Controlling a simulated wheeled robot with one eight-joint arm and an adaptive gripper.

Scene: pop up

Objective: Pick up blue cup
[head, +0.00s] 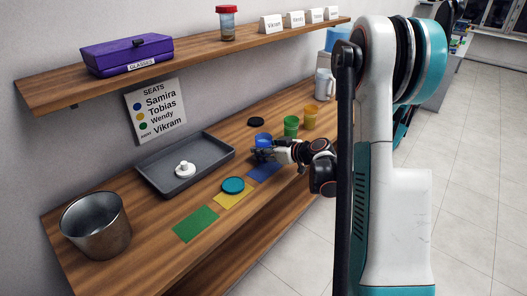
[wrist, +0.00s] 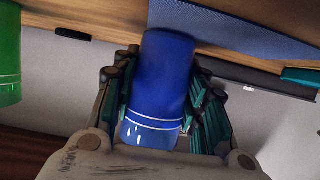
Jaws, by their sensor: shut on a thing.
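The blue cup (head: 263,140) is at the middle of the lower wooden counter in the head view, just above the blue mat. In the wrist view the blue cup (wrist: 160,95) fills the space between the fingers. My gripper (head: 262,155) reaches it from the right in the head view. In the wrist view my gripper (wrist: 160,100) is shut on the cup, with a finger on each side. I cannot tell whether the cup's base touches the counter.
A green cup (head: 291,126) and a yellow cup (head: 310,117) stand close behind it to the right. A black lid (head: 255,122) lies near the wall. A grey tray (head: 155,185), a metal bucket (head: 95,225) and a teal disc (head: 233,185) on a yellow mat are to the left. A shelf hangs above.

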